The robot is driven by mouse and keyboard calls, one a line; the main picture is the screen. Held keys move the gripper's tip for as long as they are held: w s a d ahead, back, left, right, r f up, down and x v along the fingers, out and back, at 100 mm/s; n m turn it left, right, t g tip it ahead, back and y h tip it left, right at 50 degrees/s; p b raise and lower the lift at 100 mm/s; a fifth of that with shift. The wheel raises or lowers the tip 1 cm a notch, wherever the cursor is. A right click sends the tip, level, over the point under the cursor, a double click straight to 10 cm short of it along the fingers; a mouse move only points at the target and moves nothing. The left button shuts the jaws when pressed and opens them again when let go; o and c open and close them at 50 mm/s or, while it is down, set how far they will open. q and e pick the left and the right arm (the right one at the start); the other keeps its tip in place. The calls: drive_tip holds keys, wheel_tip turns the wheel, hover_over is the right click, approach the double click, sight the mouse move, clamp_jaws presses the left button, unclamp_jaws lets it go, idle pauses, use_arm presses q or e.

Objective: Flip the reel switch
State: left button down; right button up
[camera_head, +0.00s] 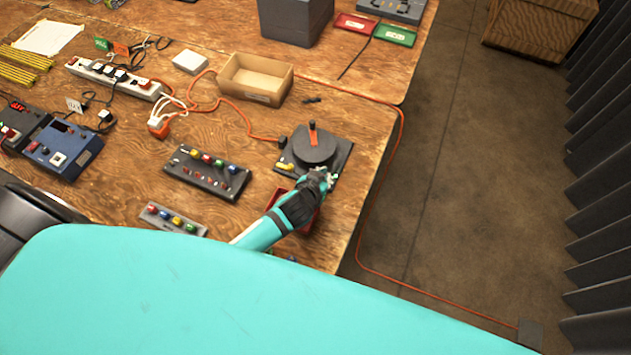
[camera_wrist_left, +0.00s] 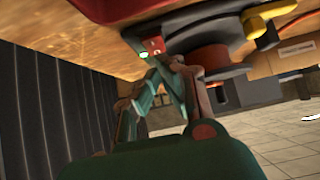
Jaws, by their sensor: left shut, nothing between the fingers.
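The reel (camera_head: 313,147) is a dark round drum with a red crank on top, on a black base plate near the table's right edge. In the left wrist view its side (camera_wrist_left: 208,62) shows close behind the fingers. A small red part, which may be the reel switch (camera_wrist_left: 155,45), shows just beyond the fingertips; the fingers partly cover its surroundings. My left gripper (camera_head: 326,175) is shut and empty, at the base's front right corner. It also shows in the left wrist view (camera_wrist_left: 166,66). I cannot tell whether it touches the switch. My right gripper is not in view.
A red tray (camera_head: 309,220) lies under my left wrist. A black button box (camera_head: 206,172) and a grey one (camera_head: 172,219) stand to the left. A cardboard box (camera_head: 256,78) stands behind. An orange cable (camera_head: 401,125) runs over the table's right edge to the floor.

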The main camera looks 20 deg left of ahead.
use_arm(q)
wheel_tip(320, 180, up, 3)
drive_tip(key=shift+r+p, duration=0.1)
drive_tip(key=shift+p, duration=0.7)
drive_tip(key=b+v, duration=0.2)
drive_tip(key=v, duration=0.8)
drive_tip(key=shift+s+f, duration=0.25)
drive_tip(key=shift+f, duration=0.1)
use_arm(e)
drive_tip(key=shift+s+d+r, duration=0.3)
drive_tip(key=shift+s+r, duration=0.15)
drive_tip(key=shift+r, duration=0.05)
use_arm(q)
drive_tip(key=shift+w, duration=0.1)
drive_tip(key=b, duration=0.2)
drive_tip(key=w+b, duration=0.1)
drive_tip(key=b, duration=0.1)
drive_tip(key=shift+w+d+r, duration=0.15)
drive_tip(key=shift+w+d, duration=0.05)
drive_tip(key=shift+d, duration=0.05)
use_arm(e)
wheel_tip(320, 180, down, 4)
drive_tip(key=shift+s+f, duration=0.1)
use_arm(q)
drive_tip(key=shift+s+r, duration=0.1)
